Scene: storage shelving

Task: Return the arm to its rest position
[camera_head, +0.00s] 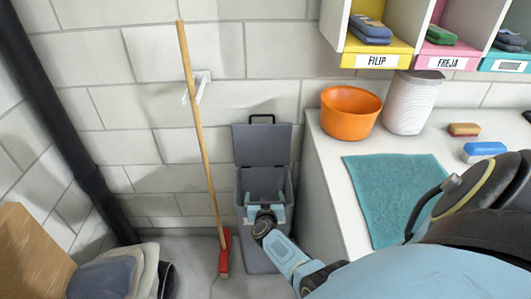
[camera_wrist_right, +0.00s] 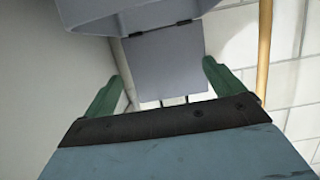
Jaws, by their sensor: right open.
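My right arm (camera_head: 288,256) reaches in from the lower right of the head view. My right gripper (camera_head: 266,199) is open, in front of the grey bin (camera_head: 281,227). In the right wrist view the two green fingers of my right gripper (camera_wrist_right: 163,88) stand wide apart with nothing between them. The bin's lid (camera_head: 262,145) stands raised against the wall; grey bin parts (camera_wrist_right: 130,18) fill the top of the wrist view. The gripper hides part of the bin's front, and I cannot tell whether it touches. My left gripper is not in view.
A broom (camera_head: 203,130) leans left of the bin. The white counter (camera_head: 330,170) on the right bears an orange bowl (camera_head: 350,113), a white ribbed container (camera_head: 410,101) and a teal cloth (camera_head: 395,190). Folded cloths (camera_head: 105,275) lie at lower left, beside a dark pipe (camera_head: 60,130).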

